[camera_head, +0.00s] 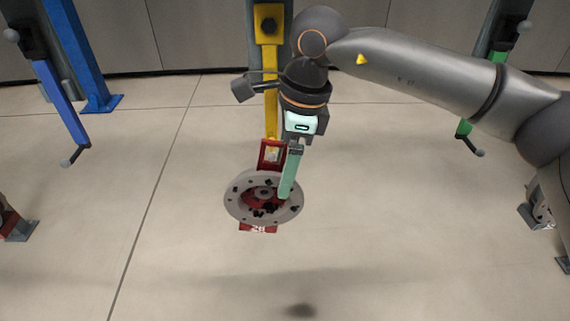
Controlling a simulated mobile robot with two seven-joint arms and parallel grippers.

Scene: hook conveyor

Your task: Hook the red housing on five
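The red housing (249,199) is a red body with a round grey flange facing up toward me, in the middle of the view. It is up off the floor. Red parts with labels show above and below the flange. My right gripper (287,190) comes down from above with green fingers. They show as one narrow bar lying across the right part of the flange, and the gripper appears shut on the housing. The yellow hook (270,90) hangs just behind; its lower end is hidden by the housing, so I cannot tell whether they touch. My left gripper is not in view.
A blue hook (59,103) hangs at the left beside a blue post (79,50). A green hook (465,128) hangs at the right behind my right arm. Red and grey parts show at the left edge. The floor in front is clear.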

